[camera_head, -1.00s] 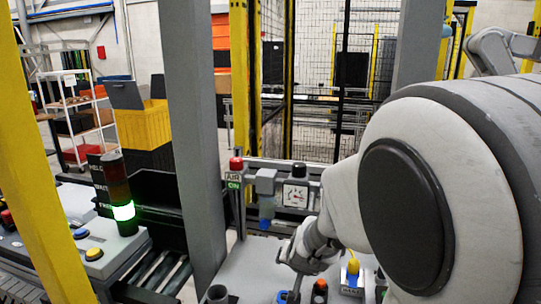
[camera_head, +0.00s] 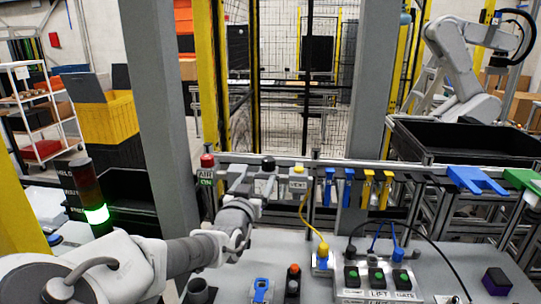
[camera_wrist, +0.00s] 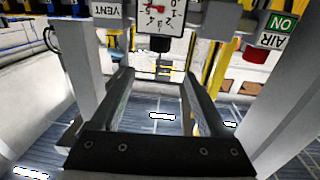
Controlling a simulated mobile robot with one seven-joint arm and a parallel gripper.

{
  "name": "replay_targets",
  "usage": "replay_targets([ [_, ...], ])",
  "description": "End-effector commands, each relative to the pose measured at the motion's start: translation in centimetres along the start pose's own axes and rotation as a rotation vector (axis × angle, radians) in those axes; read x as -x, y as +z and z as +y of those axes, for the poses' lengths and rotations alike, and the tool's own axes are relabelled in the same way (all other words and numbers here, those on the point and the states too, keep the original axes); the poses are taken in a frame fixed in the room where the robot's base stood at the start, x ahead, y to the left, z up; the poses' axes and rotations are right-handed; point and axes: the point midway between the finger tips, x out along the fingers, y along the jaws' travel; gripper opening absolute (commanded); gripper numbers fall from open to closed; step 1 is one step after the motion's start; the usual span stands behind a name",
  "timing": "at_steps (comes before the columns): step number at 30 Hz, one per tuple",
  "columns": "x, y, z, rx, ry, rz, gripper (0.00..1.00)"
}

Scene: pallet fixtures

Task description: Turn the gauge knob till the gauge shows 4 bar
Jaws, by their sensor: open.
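The gauge (camera_wrist: 172,26) has a white square dial and shows upside down at the top of the wrist view. Its red needle looks to lie near the 5, but the dial is cut off and I cannot read it exactly. The black gauge knob (camera_wrist: 160,45) sits just beyond my open fingers (camera_wrist: 157,75), with nothing between them. In the head view the knob (camera_head: 268,163) stands on top of the gauge, and my gripper (camera_head: 247,188) is in front, hiding most of the dial.
A red AIR ON knob (camera_head: 207,161) stands left of the gauge and a yellow-topped VENT unit (camera_head: 299,169) right of it. Blue and yellow hanging clips (camera_head: 368,188) follow along the rail. A LIFT button box (camera_head: 378,280) and yellow cable plug (camera_head: 323,255) occupy the bench.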

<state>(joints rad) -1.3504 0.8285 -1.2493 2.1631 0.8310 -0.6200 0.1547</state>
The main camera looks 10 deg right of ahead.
Motion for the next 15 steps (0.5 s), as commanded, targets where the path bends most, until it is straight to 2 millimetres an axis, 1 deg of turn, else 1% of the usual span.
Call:
replay_targets([
  [15,-8.5,0.0,0.2,0.003,0.003,-0.002,0.78],
])
